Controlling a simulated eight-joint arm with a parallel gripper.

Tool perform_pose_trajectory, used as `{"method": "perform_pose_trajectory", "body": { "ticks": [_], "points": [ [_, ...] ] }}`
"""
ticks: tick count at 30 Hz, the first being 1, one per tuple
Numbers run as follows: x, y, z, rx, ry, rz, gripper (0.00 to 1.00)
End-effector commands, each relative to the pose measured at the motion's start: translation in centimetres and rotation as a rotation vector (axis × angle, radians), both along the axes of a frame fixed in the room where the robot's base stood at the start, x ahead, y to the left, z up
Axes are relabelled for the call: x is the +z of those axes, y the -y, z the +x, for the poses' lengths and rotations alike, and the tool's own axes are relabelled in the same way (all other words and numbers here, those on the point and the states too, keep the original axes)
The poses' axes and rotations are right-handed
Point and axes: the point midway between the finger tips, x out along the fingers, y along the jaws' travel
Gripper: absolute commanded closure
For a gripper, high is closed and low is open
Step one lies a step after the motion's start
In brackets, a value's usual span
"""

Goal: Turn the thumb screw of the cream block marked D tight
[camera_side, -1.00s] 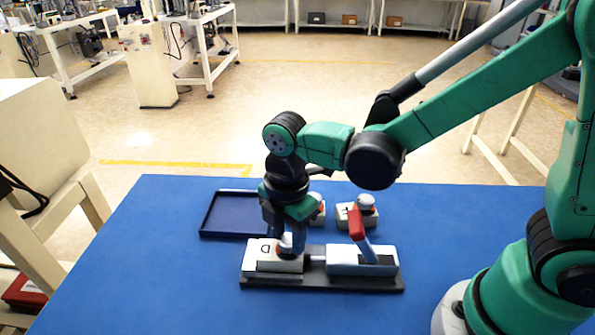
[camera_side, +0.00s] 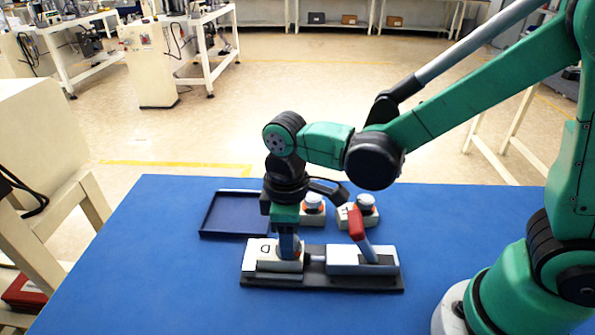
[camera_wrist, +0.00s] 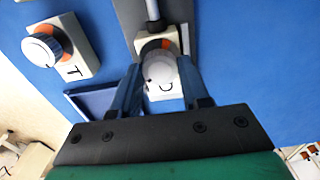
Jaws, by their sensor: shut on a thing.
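The cream block marked D (camera_side: 262,259) sits at the left end of a dark base plate (camera_side: 330,281) on the blue table. My gripper (camera_side: 289,247) points down over it, with its fingers around the block's thumb screw. In the wrist view the grey-white screw knob (camera_wrist: 159,72) lies between the two fingers of my gripper (camera_wrist: 157,88), which are shut on it. The knob is mostly hidden by the fingers in the side view.
A clamp with a red handle (camera_side: 356,224) stands on the plate's right half. Two more cream blocks with knobs, one at the middle (camera_side: 313,211) and one at the right (camera_side: 364,207), stand behind. An empty dark blue tray (camera_side: 236,234) lies behind left. The table's front left is clear.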

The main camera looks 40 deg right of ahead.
Motion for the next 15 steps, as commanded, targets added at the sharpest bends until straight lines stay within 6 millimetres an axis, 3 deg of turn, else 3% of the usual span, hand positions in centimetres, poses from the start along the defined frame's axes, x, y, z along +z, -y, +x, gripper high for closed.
{"method": "perform_pose_trajectory", "body": {
  "ticks": [15],
  "points": [
    [-0.01,0.0,-0.03,-0.412,-0.001,0.0,1.0]
  ]
}}
